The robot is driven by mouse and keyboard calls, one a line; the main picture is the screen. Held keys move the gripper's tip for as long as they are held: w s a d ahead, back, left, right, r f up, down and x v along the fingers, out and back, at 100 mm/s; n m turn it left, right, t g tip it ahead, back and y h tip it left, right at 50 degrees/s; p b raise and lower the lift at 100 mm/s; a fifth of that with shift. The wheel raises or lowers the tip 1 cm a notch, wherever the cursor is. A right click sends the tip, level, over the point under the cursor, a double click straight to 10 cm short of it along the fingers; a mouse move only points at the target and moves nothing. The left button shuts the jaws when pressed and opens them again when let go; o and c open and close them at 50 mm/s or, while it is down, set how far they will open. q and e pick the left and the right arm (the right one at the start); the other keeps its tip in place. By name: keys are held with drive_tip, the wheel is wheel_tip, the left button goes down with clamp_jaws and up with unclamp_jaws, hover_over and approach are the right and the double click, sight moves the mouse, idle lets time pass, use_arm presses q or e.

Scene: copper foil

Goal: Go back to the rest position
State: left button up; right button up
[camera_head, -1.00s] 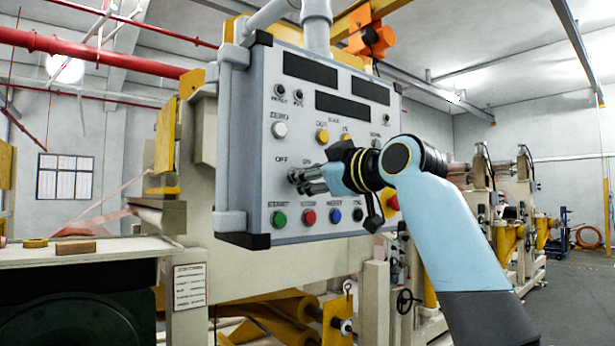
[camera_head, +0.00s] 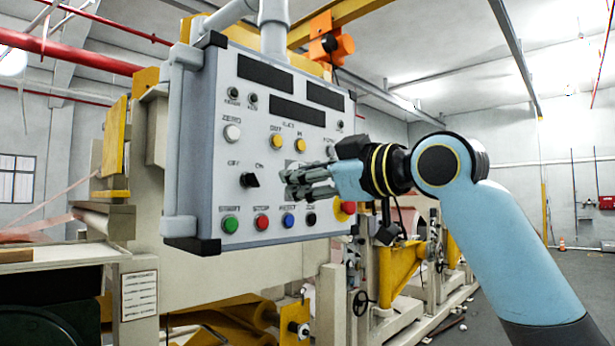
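My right gripper (camera_head: 292,183) reaches in from the right on a light blue arm. Its grey fingers point left in front of the control panel (camera_head: 208,130). I cannot tell whether the fingertips touch the panel or how far apart they are; no object shows between them. A black rotary switch (camera_head: 251,180) marked OFF and ON is now in clear view, left of the fingertips. Its pointer tilts to the upper right, toward ON. My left gripper does not show.
Green (camera_head: 230,225), red (camera_head: 262,222) and blue (camera_head: 289,220) buttons line the panel's bottom. Cream machinery (camera_head: 190,275) stands below the panel. Open grey floor (camera_head: 560,285) lies at the right.

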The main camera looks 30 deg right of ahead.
drive_tip(key=shift+s+d, duration=0.1)
drive_tip(key=shift+s, duration=0.3)
